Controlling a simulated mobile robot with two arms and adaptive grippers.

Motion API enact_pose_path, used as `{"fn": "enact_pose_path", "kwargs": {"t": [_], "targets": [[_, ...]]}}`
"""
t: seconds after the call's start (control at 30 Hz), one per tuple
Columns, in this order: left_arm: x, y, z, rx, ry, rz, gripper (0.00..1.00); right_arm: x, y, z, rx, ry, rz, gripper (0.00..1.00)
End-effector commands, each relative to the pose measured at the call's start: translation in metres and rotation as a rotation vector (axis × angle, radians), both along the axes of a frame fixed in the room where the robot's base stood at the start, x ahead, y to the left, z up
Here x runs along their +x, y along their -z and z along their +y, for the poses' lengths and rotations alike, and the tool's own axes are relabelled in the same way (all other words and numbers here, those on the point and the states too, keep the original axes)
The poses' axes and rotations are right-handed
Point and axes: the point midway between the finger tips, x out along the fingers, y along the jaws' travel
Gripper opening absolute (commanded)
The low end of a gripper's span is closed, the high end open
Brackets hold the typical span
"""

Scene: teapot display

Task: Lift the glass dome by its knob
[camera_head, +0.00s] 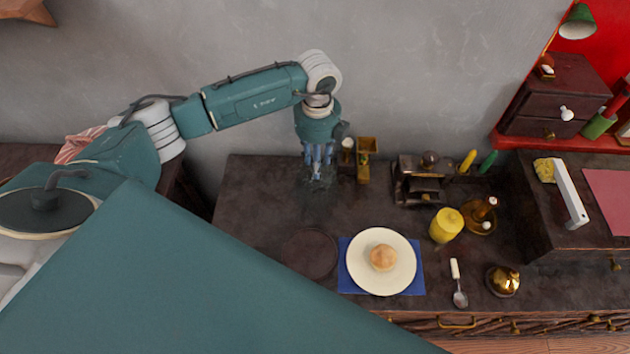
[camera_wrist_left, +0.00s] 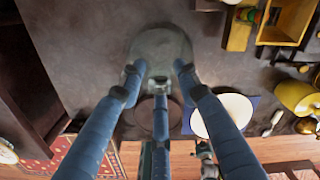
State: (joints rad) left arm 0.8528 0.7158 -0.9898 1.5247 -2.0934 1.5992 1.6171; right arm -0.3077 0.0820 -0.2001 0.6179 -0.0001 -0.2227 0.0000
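The glass dome (camera_head: 318,188) is a faint, see-through shape on the dark tabletop, left of the small wooden box. In the left wrist view it is a pale round shape (camera_wrist_left: 161,45) just beyond the fingertips. My left gripper (camera_head: 317,160) points down right above the dome. In the left wrist view its blue fingers (camera_wrist_left: 160,76) are spread apart with a gap between them. The knob is not clearly visible among the fingers, and I cannot tell whether they touch it.
A dark round disc (camera_head: 309,253) lies in front of the dome. A white plate (camera_head: 362,279) with a bun (camera_head: 383,257) sits on a blue mat (camera_head: 415,284). The wooden box (camera_head: 364,174) stands close on the right. A yellow jar (camera_head: 445,226) and spoon (camera_head: 458,284) are farther right.

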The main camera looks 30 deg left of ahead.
Motion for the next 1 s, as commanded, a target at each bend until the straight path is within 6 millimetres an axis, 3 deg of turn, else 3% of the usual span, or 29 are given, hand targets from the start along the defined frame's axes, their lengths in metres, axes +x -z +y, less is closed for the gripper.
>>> {"fn": "enact_pose_path", "kwargs": {"t": [0.03, 0.1, 0.43, 1.0], "targets": [[-0.001, 0.002, 0.000, 0.000, 0.000, 0.001, 0.10, 0.000, 0.000, 0.000, 0.000, 0.000, 0.000, 0.40], [-0.001, 0.002, 0.000, 0.000, 0.000, 0.002, 0.00, 0.001, 0.000, 0.000, 0.000, 0.000, -0.001, 0.40], [-0.003, 0.000, 0.000, 0.001, 0.001, 0.008, 0.00, 0.009, -0.004, 0.002, 0.003, 0.000, -0.013, 0.40], [-0.001, -0.038, 0.000, 0.000, 0.000, 0.001, 0.00, 0.010, -0.029, 0.004, 0.006, 0.002, -0.015, 0.40]]}}
